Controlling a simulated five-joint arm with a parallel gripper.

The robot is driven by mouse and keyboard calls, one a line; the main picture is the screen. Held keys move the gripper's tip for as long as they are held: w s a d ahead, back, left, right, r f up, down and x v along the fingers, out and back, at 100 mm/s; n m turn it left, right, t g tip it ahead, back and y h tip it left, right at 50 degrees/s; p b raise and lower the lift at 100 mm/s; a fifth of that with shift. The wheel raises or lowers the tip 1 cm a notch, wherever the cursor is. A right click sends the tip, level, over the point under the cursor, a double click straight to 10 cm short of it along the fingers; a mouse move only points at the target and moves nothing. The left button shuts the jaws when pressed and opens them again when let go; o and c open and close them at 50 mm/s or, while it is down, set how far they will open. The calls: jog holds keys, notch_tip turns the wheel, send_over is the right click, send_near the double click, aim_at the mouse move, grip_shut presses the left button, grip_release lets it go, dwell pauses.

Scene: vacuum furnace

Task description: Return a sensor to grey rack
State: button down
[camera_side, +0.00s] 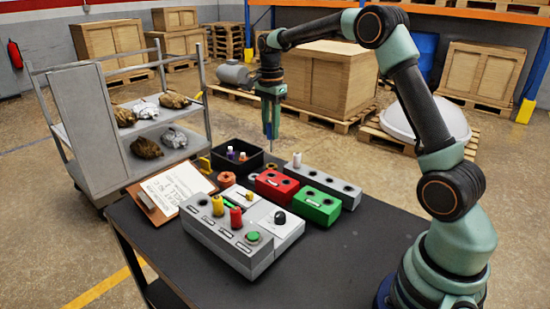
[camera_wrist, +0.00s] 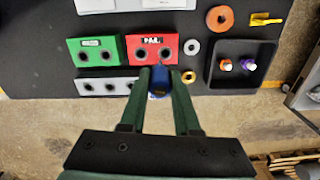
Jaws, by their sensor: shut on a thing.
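My gripper (camera_side: 270,128) hangs pointing down above the far edge of the black table, above and behind the red block. The grey rack (camera_side: 333,186) is a long block with a row of holes behind the red and green blocks.
The red block (camera_wrist: 153,47) and green block (camera_wrist: 97,51) stand close in front of the rack. A black bin (camera_wrist: 240,87) holds an orange-and-white sensor (camera_wrist: 225,65) and a purple-and-white one (camera_wrist: 248,65). Loose rings and a grey control box (camera_side: 228,243) also occupy the table.

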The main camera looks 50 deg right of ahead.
jog(key=s+d+f+m, duration=0.1)
jog(key=s+d+f, duration=0.7)
jog(key=d, duration=0.2)
jog(key=shift+m, duration=0.3)
jog(key=shift+f, duration=0.85)
dwell(0.5)
jog(key=shift+f, duration=0.35)
jog(key=shift+f, duration=0.45)
jog(key=shift+f, duration=0.35)
jog(key=shift+f, duration=0.6)
dwell(0.8)
jog(key=c, duration=0.6)
grip_release()
jog(key=shift+o, duration=0.5)
